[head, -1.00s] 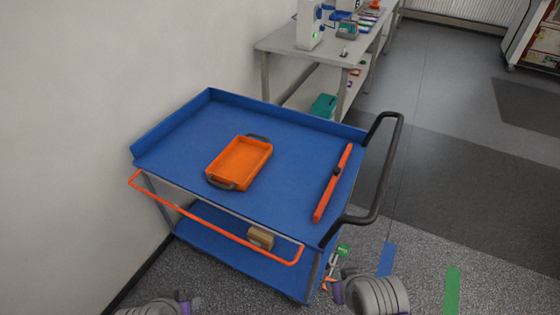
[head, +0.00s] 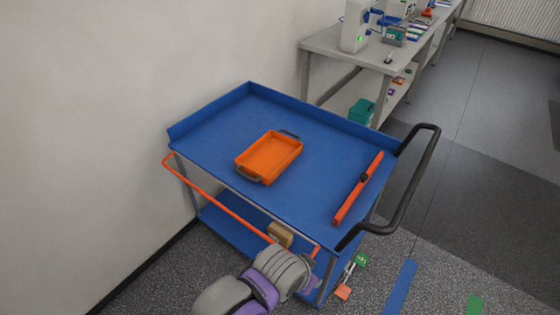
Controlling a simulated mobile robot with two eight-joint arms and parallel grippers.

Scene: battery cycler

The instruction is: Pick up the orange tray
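The orange tray (head: 270,157) is a shallow rectangular box with a dark grey handle at each short end. It lies flat and looks empty on the blue top deck of the cart (head: 213,143), left of the middle. Grey and purple links of one of my arms reach in at the bottom centre, in front of the cart's near side and well apart from the tray. I cannot make out a gripper on that arm. My other arm is out of view. Nothing holds the tray.
An orange-red bar (head: 358,188) lies on the deck's right side. A black push handle (head: 421,182) sticks out right. An orange rail (head: 218,203) runs along the near side. A brown box (head: 280,234) sits on the lower shelf. A grey workbench (head: 335,47) stands behind; a wall is left.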

